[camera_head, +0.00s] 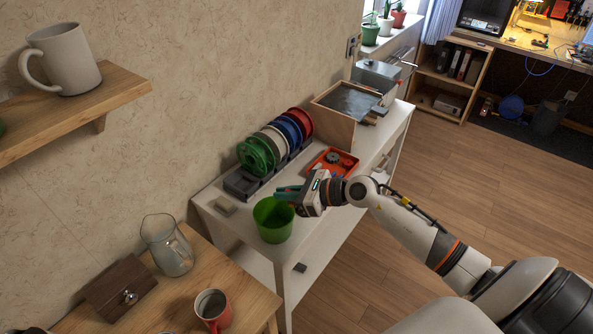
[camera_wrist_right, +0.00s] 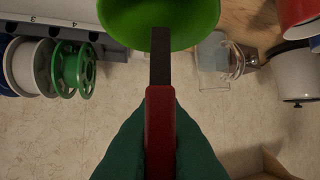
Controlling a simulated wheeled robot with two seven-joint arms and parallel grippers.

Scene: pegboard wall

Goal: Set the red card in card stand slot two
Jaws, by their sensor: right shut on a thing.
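My right gripper (camera_head: 290,193), with teal fingers, is above the white table beside the rim of a green cup (camera_head: 273,222). In the right wrist view the gripper (camera_wrist_right: 160,120) is shut on a narrow red item with a dark flat end (camera_wrist_right: 160,118). The dark end points toward the green cup (camera_wrist_right: 125,12); whether they touch I cannot tell. I cannot make out a flat red card or a clear card stand. A small pale block (camera_head: 225,206) lies left of the cup. My left gripper is not in view.
Coloured spools stand in a dark rack (camera_head: 240,185) along the wall. A red tray (camera_head: 332,162) and a wooden box (camera_head: 333,125) are farther back. A glass jug (camera_head: 168,246), a red mug (camera_head: 213,308) and a dark wooden box (camera_head: 119,288) are on the nearer wooden table.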

